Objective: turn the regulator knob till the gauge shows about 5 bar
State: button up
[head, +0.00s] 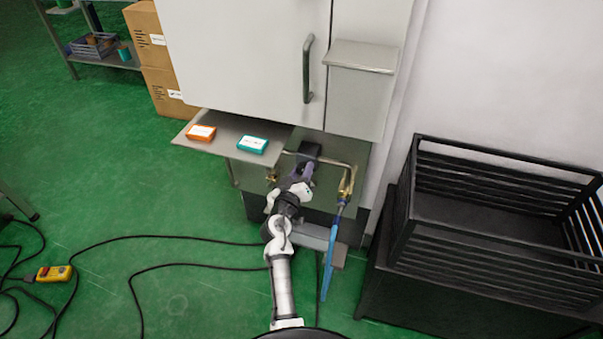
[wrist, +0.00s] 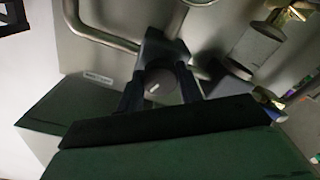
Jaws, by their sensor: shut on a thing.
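The regulator knob (wrist: 161,86) is a round dark grey cap with a short white mark, seen face-on in the wrist view. My gripper (wrist: 160,92) has one dark finger on each side of it and is shut on it. In the head view my gripper (head: 304,172) reaches up to the dark regulator body (head: 309,151) on the pipework under the cabinet. The knob is hidden there behind my gripper. I cannot make out a gauge face or needle in either view, so the pressure cannot be read.
A steel pipe (head: 338,163) runs right from the regulator to brass fittings (head: 346,186) with a hanging blue hose (head: 329,250). A shelf (head: 226,124) with an orange box (head: 201,132) and a teal box (head: 252,144) juts out at upper left. A black crate (head: 490,215) stands right.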

jog(key=n, duration=0.4)
jog(key=shift+n, duration=0.3)
jog(key=shift+n+p, duration=0.4)
jog(key=shift+n, duration=1.5)
jog(key=o, duration=1)
jog(key=shift+s, duration=0.1)
jog(key=b+v, duration=0.2)
jog(key=v, duration=1.1)
jog(key=shift+s+a, duration=0.15)
jog(key=shift+s, duration=0.15)
